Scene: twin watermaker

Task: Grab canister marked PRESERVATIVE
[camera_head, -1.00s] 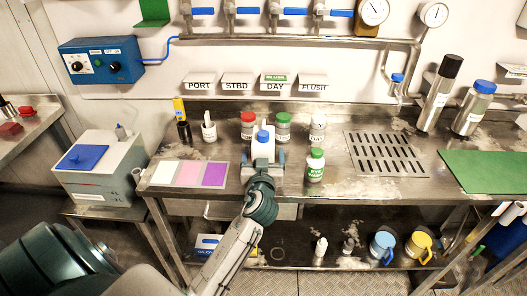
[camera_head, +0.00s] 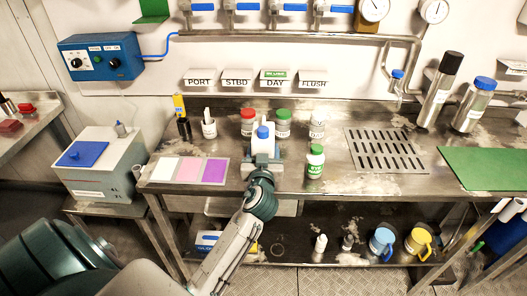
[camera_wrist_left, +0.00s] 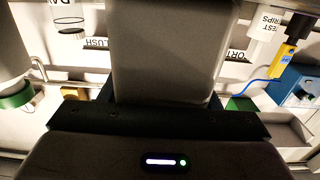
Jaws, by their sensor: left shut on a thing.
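My left gripper (camera_head: 262,165) is over the middle of the steel bench and is shut on a white canister with a blue cap (camera_head: 263,132). The gripper hides most of its body, and I cannot read a label on it. In the left wrist view the held canister (camera_wrist_left: 172,50) is a large grey, shaded block between the dark jaws (camera_wrist_left: 160,118), with no marking showing. My right gripper is not in view.
A red-capped bottle (camera_head: 248,122) and a green-capped bottle (camera_head: 283,123) stand just behind. A white bottle with a green cap (camera_head: 315,162) stands close to the right. Colour pads (camera_head: 188,171) lie to the left. A slotted drain (camera_head: 385,150) is further right.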

